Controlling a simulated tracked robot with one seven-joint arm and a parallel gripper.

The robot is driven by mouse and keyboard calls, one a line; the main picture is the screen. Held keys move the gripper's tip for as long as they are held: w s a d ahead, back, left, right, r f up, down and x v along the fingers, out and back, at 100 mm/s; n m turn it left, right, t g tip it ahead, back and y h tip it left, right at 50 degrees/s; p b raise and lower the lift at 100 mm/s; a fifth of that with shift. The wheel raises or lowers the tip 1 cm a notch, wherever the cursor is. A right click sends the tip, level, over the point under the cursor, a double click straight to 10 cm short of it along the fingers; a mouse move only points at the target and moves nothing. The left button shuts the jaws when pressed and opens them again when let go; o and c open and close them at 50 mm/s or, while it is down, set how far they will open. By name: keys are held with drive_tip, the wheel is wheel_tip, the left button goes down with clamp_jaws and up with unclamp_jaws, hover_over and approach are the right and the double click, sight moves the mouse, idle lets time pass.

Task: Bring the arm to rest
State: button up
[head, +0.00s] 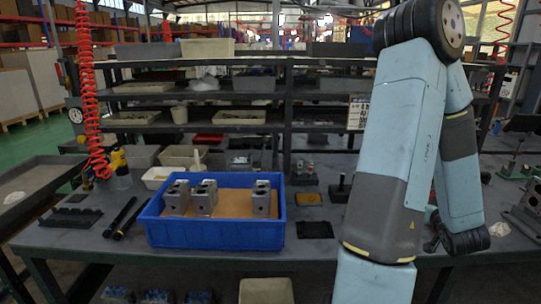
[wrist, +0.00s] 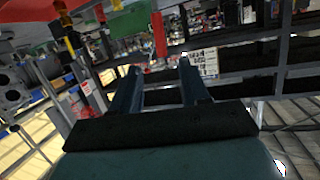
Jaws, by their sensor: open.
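My arm rises on the right side of the head view, in front of the workbench, with light blue and dark grey links. Its end and the gripper do not show clearly in the head view. In the wrist view my gripper (wrist: 158,76) has its two fingers apart, with nothing between them. Behind the fingers are shelves and a small printed sign (wrist: 200,64), at some distance. A blue crate (head: 215,236) on the bench holds several grey metal valve blocks (head: 204,197), all standing upright; it is left of my arm.
The workbench (head: 75,243) carries two black rods (head: 124,218), a black toothed rack (head: 70,217) and dark pads (head: 315,230). Pale bins (head: 183,156) stand behind the crate. A red coiled hose (head: 87,90) hangs at left. Shelving (head: 289,110) stands behind the bench.

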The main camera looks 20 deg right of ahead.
drive_tip(key=w+a+r+n+y, duration=0.1)
drive_tip(key=w+a+r+y, duration=0.3)
drive_tip(key=a, duration=0.5)
drive_tip(key=w+a+r+n+y, duration=0.2)
drive_tip(key=w+a+y, duration=0.35)
drive_tip(key=a, duration=0.35)
drive_tip(key=w+a+r+n+y, duration=0.1)
drive_tip(key=w+a+r+y, duration=0.35)
drive_tip(key=a, duration=0.35)
drive_tip(key=s+a+r+n+g+y, duration=0.1)
drive_tip(key=s+a+n+g, duration=0.2)
drive_tip(key=a, duration=0.5)
drive_tip(key=s+a+r+g+y, duration=0.1)
drive_tip(key=s+a+r+g, duration=0.2)
drive_tip(key=a, duration=0.6)
drive_tip(key=s+a+r+h, duration=0.3)
drive_tip(key=s+r+h, duration=0.2)
drive_tip(key=s+h, duration=0.2)
drive_tip(key=shift+s+r+n+g+h, duration=0.2)
drive_tip(key=shift+s+n+g+h, duration=0.1)
drive_tip(key=shift+s+g, duration=0.15)
